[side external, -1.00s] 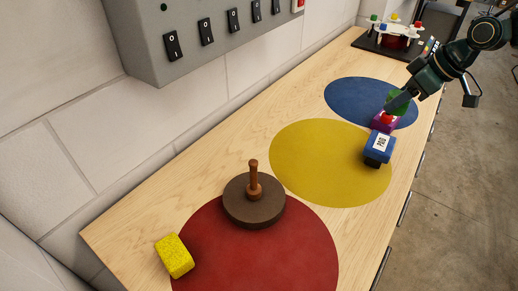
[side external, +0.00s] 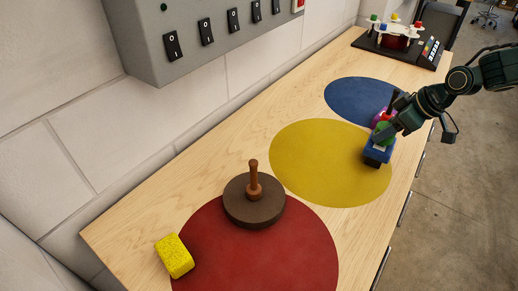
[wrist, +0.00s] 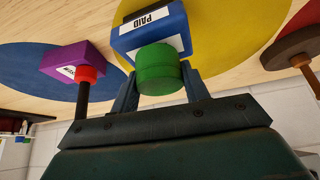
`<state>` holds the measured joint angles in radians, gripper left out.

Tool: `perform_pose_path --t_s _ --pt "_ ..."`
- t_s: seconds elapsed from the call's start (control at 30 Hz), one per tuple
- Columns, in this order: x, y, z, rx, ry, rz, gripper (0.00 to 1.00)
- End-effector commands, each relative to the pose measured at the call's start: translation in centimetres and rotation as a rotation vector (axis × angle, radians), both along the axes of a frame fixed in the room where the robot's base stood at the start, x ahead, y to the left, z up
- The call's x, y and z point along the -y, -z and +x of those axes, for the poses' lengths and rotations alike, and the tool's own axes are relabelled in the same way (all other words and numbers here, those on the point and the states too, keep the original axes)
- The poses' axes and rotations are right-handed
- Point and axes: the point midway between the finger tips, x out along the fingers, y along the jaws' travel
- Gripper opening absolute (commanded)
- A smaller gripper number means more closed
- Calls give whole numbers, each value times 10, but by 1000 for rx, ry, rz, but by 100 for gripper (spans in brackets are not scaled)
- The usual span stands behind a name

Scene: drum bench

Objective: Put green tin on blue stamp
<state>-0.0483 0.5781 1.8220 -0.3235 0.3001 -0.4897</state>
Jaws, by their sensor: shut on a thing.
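My gripper (side external: 386,132) is shut on the green tin (wrist: 158,70), with one finger on each side of it in the wrist view. The blue stamp (wrist: 145,37) has a white "PAID" label and stands at the right edge of the yellow disc. In the side view the blue stamp (side external: 375,154) is partly covered by the tin and my gripper. The tin is at or just above the blue stamp's top; I cannot tell whether they touch.
A purple stamp (wrist: 72,58) with a red piece (wrist: 86,73) stands close by on the blue disc (side external: 350,97). A brown round weight with a wooden peg (side external: 254,205) and a yellow sponge (side external: 174,256) are nearer. The yellow disc (side external: 315,165) is mostly clear.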

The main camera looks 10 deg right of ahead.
Motion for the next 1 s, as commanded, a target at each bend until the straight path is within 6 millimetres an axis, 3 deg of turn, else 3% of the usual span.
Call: perform_pose_path --t_s 0.53,0.57,0.63,1.0 --pt "0 10 0 0 0 0 22" --pt "0 10 0 0 0 0 51" --pt "0 9 0 0 0 0 65" --pt "0 8 0 1 0 0 67"
